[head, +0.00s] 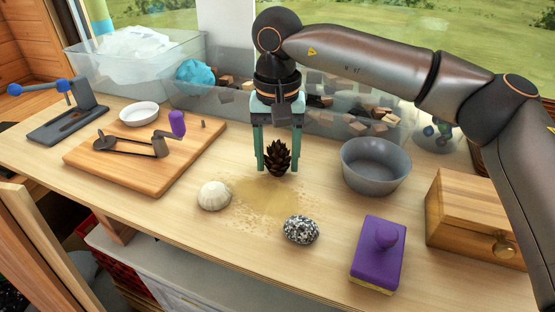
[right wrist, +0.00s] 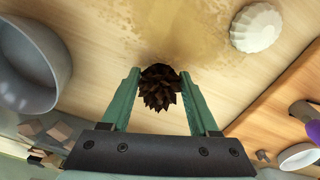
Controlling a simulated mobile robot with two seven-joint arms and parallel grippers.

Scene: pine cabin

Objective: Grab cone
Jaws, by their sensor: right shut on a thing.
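The cone is a dark brown pine cone (head: 278,158) at the back middle of the wooden table in the head view. My right gripper (head: 278,168) comes down over it from above, with one green finger on each side. In the right wrist view the pine cone (right wrist: 160,88) sits between the two fingertips of the right gripper (right wrist: 159,75), which is shut on it. I cannot tell whether the cone still touches the table. My left gripper is not in view.
A grey bowl (head: 375,168) stands right of the cone, and a white shell (head: 214,196) and speckled stone (head: 301,230) lie in front. A purple-handled sponge (head: 378,255) and wooden box (head: 470,218) are at right. Clear bins (head: 235,105) line the back.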

